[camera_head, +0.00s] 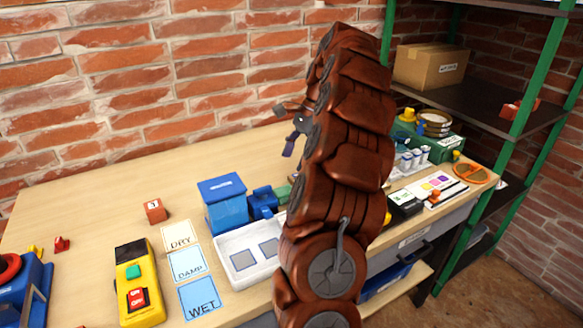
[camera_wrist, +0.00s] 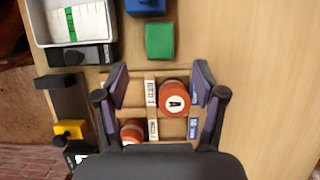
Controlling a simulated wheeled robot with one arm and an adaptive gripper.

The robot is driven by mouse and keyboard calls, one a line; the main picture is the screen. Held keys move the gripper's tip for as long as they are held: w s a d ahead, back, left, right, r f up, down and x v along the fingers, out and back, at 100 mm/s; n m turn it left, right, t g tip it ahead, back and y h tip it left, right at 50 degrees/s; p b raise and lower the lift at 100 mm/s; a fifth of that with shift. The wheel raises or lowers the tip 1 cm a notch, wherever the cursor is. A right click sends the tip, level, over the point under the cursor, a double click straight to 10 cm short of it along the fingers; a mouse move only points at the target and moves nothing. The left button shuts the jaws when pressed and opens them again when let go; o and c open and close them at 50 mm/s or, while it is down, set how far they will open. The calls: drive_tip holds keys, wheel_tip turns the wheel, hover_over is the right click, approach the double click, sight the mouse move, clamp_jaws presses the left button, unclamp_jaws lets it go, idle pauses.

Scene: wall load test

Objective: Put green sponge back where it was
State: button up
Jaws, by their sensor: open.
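The green sponge (camera_wrist: 160,41) lies on the table in the wrist view, just beyond a divided wooden tray (camera_wrist: 178,128). A small green piece (camera_head: 283,194), probably the same sponge, shows beside the blue objects in the head view, partly hidden by my arm. My gripper (camera_wrist: 161,80) is open and empty, with its fingers spread above the wooden tray, on the near side of the sponge and apart from it. In the head view only a dark finger of my gripper (camera_head: 293,140) shows left of my arm.
Red round pieces (camera_wrist: 174,97) sit in the wooden tray. A white tray (camera_wrist: 102,38) stands left of the sponge, and a blue object (camera_wrist: 146,6) beyond it. DRY, DAMP and WET cards (camera_head: 188,264) lie left of another white tray (camera_head: 232,272). Table right of the sponge is clear.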

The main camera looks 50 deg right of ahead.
drive_tip(key=shift+v, duration=0.85)
idle(0.4)
